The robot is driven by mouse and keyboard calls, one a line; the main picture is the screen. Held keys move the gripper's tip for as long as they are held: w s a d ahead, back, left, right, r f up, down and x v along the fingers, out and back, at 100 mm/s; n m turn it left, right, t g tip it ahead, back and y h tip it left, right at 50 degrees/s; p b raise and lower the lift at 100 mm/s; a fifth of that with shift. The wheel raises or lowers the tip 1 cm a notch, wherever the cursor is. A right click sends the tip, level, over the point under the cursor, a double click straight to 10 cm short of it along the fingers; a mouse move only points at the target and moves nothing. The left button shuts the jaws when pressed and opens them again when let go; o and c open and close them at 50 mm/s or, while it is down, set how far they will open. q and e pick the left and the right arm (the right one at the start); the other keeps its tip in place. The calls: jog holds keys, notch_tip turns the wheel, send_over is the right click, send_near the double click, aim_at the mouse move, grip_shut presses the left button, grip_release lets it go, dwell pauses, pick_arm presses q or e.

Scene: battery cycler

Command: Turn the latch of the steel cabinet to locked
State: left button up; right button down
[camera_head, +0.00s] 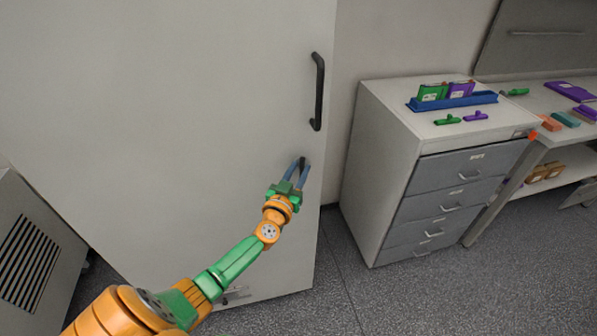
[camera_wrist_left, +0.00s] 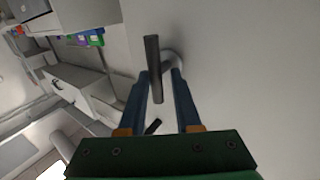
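The steel cabinet door (camera_head: 200,90) fills the left and middle of the head view, with a black vertical handle (camera_head: 318,92) near its right edge. The dark latch lever (camera_head: 301,162) is below that handle. In the left wrist view the latch lever (camera_wrist_left: 152,70) is a dark bar beside a pale round mount (camera_wrist_left: 174,60). My left gripper (camera_head: 299,168) is at the latch. Its blue fingers (camera_wrist_left: 161,80) are apart, with the lever's lower end between them; contact is not clear. My right gripper is not in view.
A grey drawer unit (camera_head: 400,130) stands right of the cabinet, with a blue rack (camera_head: 455,102) on top. A workbench (camera_head: 545,100) with small coloured items is farther right. A vented grey box (camera_head: 35,250) is at lower left. Floor (camera_head: 400,300) shows in front of the drawers.

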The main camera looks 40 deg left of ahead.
pick_arm(q)
grip_shut()
notch_tip(320, 180, down, 2)
jog(key=n+y+b, duration=0.4)
jog(key=n+b, duration=0.4)
jog(key=b, duration=0.1)
jog(key=n+y+b, duration=0.5)
jog(key=n+b, duration=0.3)
jog(key=b, duration=0.1)
jog(key=n+y+b, duration=0.4)
jog(key=n+b, duration=0.4)
jog(key=b, duration=0.1)
jog(key=shift+w+d+f+g, duration=0.15)
jog(key=shift+f+g, duration=0.05)
jog(key=shift+g, duration=0.2)
jog(key=shift+r+n+g+y+b, duration=0.15)
jog(key=shift+n+g+y+b, duration=0.15)
jog(key=shift+n+y+b, duration=0.25)
jog(key=o, duration=0.6)
grip_release()
jog(key=shift+o, duration=0.2)
